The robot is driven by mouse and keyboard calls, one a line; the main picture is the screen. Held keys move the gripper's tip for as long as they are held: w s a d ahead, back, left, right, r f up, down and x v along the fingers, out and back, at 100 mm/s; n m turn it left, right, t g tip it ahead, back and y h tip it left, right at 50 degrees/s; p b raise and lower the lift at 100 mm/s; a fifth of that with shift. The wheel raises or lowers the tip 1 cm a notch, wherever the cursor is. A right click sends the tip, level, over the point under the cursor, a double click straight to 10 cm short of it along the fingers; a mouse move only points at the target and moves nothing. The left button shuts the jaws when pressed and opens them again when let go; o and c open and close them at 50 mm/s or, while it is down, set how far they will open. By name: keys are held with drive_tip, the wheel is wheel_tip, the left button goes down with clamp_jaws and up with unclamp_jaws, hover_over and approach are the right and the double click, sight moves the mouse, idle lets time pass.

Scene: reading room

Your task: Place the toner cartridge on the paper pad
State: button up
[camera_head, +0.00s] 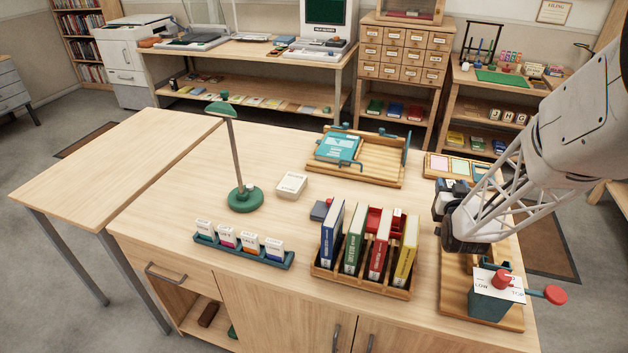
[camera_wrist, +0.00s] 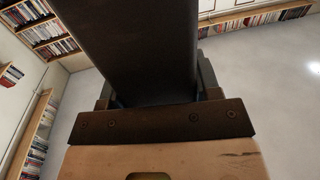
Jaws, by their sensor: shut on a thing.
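My gripper (camera_head: 462,238) is at the right end of the table, low over a wooden base board, behind a teal box with a red knob. Its fingertips are hidden in the head view. In the wrist view a large dark slab (camera_wrist: 130,45) fills the middle, above a dark bar with screws (camera_wrist: 155,120); I cannot tell whether it is the toner cartridge. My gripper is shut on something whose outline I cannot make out. A white labelled block (camera_head: 291,186), possibly the paper pad, lies flat in the table's middle, well left of my gripper.
A green lamp (camera_head: 243,197), a teal rack of small labelled cards (camera_head: 243,252) and a wooden rack with upright books (camera_head: 365,284) stand left of my gripper. A wooden tray (camera_head: 385,172) lies behind. The teal box (camera_head: 488,303) is close in front. The table's left part is clear.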

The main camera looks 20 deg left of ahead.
wheel_tip(320, 180, up, 13)
drive_tip(key=w+a+r+n+g+y, duration=0.1)
drive_tip(key=w+a+n+g+y, duration=0.15)
drive_tip(key=a, duration=0.65)
drive_tip(key=w+a+n+g+y, duration=0.15)
drive_tip(key=a+y, duration=0.25)
drive_tip(key=a, duration=0.6)
drive_tip(key=w+a+r+n+g+y, duration=0.1)
drive_tip(key=w+a+n+y, duration=0.2)
drive_tip(key=a, duration=0.6)
drive_tip(key=s+a+f+n+g+y, duration=0.1)
drive_tip(key=a+n+g+y, duration=0.15)
drive_tip(key=a, duration=0.75)
drive_tip(key=s+a+f+n+g+y, duration=0.1)
drive_tip(key=s+a+n+g+y, duration=0.15)
drive_tip(key=a, duration=0.85)
drive_tip(key=shift+g+h, duration=0.35)
drive_tip(key=shift+g, duration=0.15)
drive_tip(key=f, duration=0.4)
drive_tip(key=shift+w+a+f, duration=0.1)
drive_tip(key=shift+w+f, duration=0.2)
wheel_tip(320, 180, down, 6)
drive_tip(key=shift+f, duration=0.25)
